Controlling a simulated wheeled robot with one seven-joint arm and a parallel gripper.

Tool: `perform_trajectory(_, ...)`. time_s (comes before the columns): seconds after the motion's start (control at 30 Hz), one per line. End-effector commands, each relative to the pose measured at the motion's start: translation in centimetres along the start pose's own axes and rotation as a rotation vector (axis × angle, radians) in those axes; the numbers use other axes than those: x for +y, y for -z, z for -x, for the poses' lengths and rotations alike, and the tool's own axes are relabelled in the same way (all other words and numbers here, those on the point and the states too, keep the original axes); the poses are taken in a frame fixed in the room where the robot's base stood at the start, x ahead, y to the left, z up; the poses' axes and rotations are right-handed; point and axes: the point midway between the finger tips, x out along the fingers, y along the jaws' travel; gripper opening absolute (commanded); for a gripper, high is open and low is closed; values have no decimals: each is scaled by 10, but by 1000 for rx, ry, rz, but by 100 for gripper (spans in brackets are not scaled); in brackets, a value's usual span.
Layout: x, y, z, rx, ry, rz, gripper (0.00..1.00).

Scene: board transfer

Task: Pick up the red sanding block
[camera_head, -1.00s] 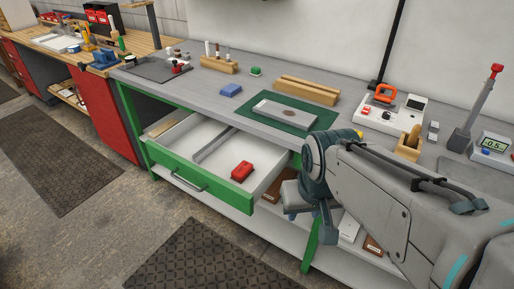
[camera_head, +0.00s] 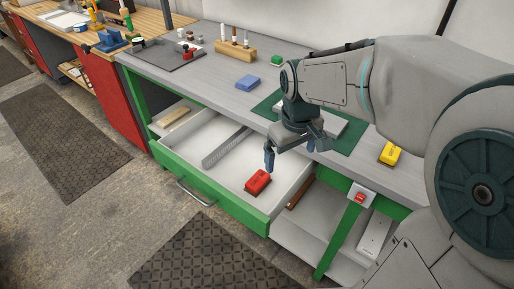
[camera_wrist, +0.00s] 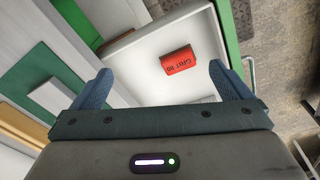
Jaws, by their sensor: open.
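The red sanding block (camera_head: 258,182) lies on the white floor of the open green-fronted drawer (camera_head: 222,200), near its right end. In the wrist view the red sanding block (camera_wrist: 178,61) shows dark lettering on its top and lies beyond the fingers, between their lines. My gripper (camera_head: 290,157) is open and empty. It hangs above the drawer's right side, up and to the right of the block and apart from it. In the wrist view my gripper's two blue fingers (camera_wrist: 163,85) are spread wide with nothing between them.
A metal ruler-like strip (camera_head: 226,147) lies in the drawer left of the block. The drawer walls surround the block. A blue block (camera_head: 247,83), a green mat (camera_head: 348,141) and a yellow block (camera_head: 390,153) are on the bench top. A lower shelf (camera_head: 300,240) is beneath.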

Motion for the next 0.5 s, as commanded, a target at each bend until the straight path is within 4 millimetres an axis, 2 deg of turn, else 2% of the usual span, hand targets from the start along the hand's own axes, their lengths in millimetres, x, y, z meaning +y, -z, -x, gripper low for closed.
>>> perform_trajectory(0.03,-4,19,-12,-20,12,71,98)
perform_trajectory(0.2,-17,64,-38,-62,41,264,98)
perform_trajectory(0.33,-25,84,-52,-79,56,353,98)
perform_trajectory(0.5,-30,92,-65,-89,64,397,98)
